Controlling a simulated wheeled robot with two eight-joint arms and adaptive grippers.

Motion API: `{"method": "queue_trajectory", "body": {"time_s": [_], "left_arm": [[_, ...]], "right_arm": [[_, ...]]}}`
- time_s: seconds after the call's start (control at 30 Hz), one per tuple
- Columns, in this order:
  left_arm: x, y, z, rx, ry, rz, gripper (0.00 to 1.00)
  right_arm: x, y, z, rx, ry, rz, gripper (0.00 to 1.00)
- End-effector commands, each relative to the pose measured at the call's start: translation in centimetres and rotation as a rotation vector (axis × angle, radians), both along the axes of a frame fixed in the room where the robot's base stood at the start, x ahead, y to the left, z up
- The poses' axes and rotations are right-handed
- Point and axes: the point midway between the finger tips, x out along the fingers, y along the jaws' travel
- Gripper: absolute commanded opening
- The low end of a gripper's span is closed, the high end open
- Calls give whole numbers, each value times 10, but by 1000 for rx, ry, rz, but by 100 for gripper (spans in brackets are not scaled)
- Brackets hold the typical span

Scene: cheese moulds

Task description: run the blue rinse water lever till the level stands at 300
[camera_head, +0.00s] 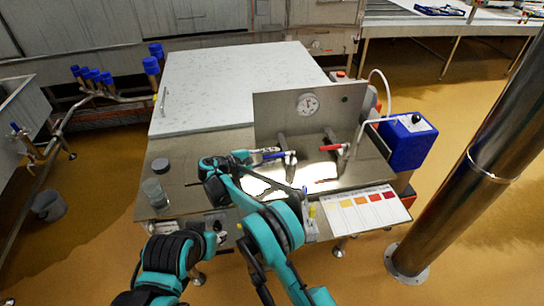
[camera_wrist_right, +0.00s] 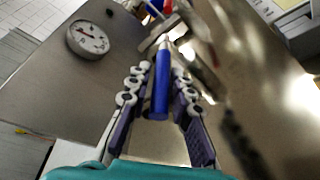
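The blue lever (camera_head: 271,155) sits on a valve in front of the upright steel panel (camera_head: 270,110). My right gripper (camera_head: 262,156) is at the blue lever. In the right wrist view the blue handle (camera_wrist_right: 160,85) lies lengthwise between the two fingers (camera_wrist_right: 160,100), with a narrow gap visible on both sides nearer the palm. Contact at the fingertips is hard to judge. A round white dial (camera_head: 308,104) is on the panel and also shows in the wrist view (camera_wrist_right: 88,38); its reading is not legible. My left gripper (camera_head: 215,238) is low at the table's front edge; its fingers are unclear.
A red lever (camera_head: 331,147) stands right of the blue one. A glass beaker (camera_head: 154,193) and a dark round piece (camera_head: 161,166) stand on the left of the steel table. A colour chart (camera_head: 362,210) lies front right. A blue box (camera_head: 406,142) stands at the right edge.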

Motion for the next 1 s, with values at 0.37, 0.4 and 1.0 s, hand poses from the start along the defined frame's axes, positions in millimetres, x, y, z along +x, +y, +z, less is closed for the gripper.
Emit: {"method": "queue_trajectory", "body": {"time_s": [0.37,0.4,1.0], "left_arm": [[0,0,0,0,0,0,36],[0,0,0,0,0,0,36],[0,0,0,0,0,0,36]], "right_arm": [[0,0,3,1,1,-1,36],[0,0,6,1,1,-1,36],[0,1,100,-1,-1,1,36]]}}
